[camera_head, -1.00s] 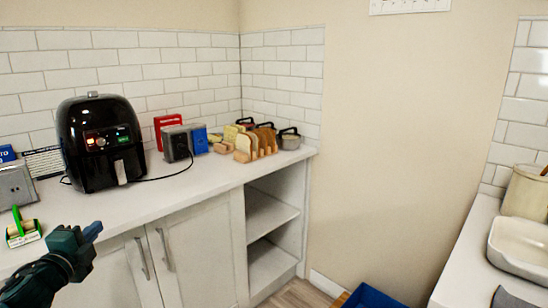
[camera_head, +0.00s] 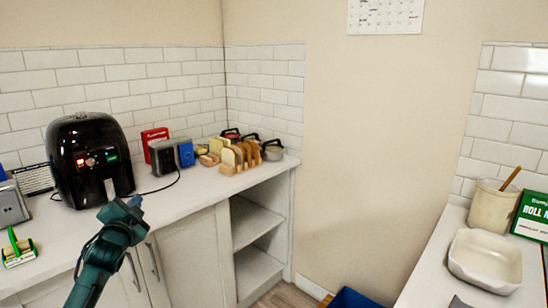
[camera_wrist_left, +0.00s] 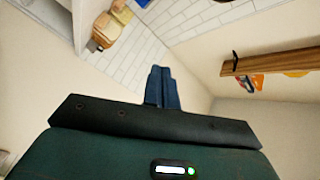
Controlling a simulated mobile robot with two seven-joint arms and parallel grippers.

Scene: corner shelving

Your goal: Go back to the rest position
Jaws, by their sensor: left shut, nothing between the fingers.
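My left gripper (camera_head: 134,202) is raised in front of the left counter in the head view, below the black air fryer. It is shut and empty. In the left wrist view its two blue fingers (camera_wrist_left: 161,88) lie together with nothing between them. My right gripper is in neither view.
The left counter (camera_head: 190,195) holds a black air fryer (camera_head: 88,165), a red box (camera_head: 154,137), a toast rack with bread (camera_head: 238,157) and small pots. Open shelves (camera_head: 255,222) are below. The right counter has a white dish (camera_head: 485,262) and a crock (camera_head: 492,207). A blue bin (camera_head: 355,299) stands on the floor.

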